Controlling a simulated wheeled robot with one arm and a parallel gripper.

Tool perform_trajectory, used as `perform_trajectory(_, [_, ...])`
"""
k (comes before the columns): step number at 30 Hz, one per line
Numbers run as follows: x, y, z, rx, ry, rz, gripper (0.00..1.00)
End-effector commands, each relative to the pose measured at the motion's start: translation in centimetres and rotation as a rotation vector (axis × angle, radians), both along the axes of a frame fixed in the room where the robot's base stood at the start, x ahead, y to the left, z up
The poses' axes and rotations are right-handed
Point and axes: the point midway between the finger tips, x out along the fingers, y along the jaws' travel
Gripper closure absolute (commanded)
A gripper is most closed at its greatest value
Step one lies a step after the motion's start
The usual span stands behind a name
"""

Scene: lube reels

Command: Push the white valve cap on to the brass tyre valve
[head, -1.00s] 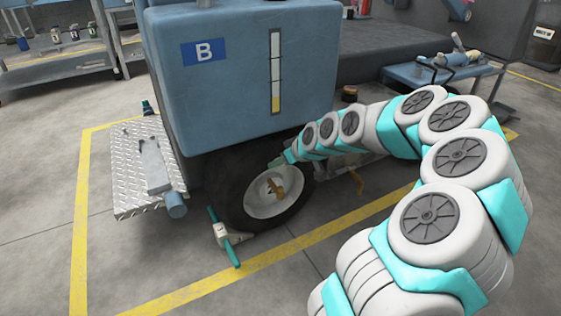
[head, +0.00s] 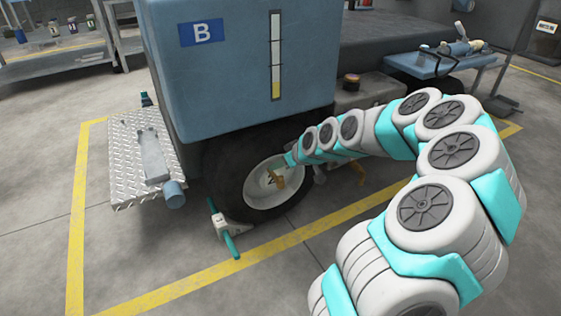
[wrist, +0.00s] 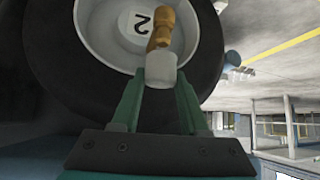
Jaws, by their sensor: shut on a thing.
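The brass tyre valve (wrist: 162,20) stands out from the pale wheel hub and shows at the top of the wrist view. In the head view the brass valve (head: 279,181) sits at the hub's middle. My gripper (wrist: 160,82) has its green fingers closed on the white valve cap (wrist: 161,68). The cap lies in line with the valve and its far end overlaps the valve's near end in the picture. I cannot tell whether the cap is on the valve or just in front of it. In the head view my gripper (head: 268,172) is at the hub, too small to read.
The black tyre (head: 226,185) surrounds the hub under the blue tank marked B (head: 240,60). A checker-plate step (head: 135,180) is at the left.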

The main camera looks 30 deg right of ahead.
Motion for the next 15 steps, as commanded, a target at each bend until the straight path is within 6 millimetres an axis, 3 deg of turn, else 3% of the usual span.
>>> perform_trajectory(15, [0.0,0.0,-3.4,0.000,0.002,0.001,1.00])
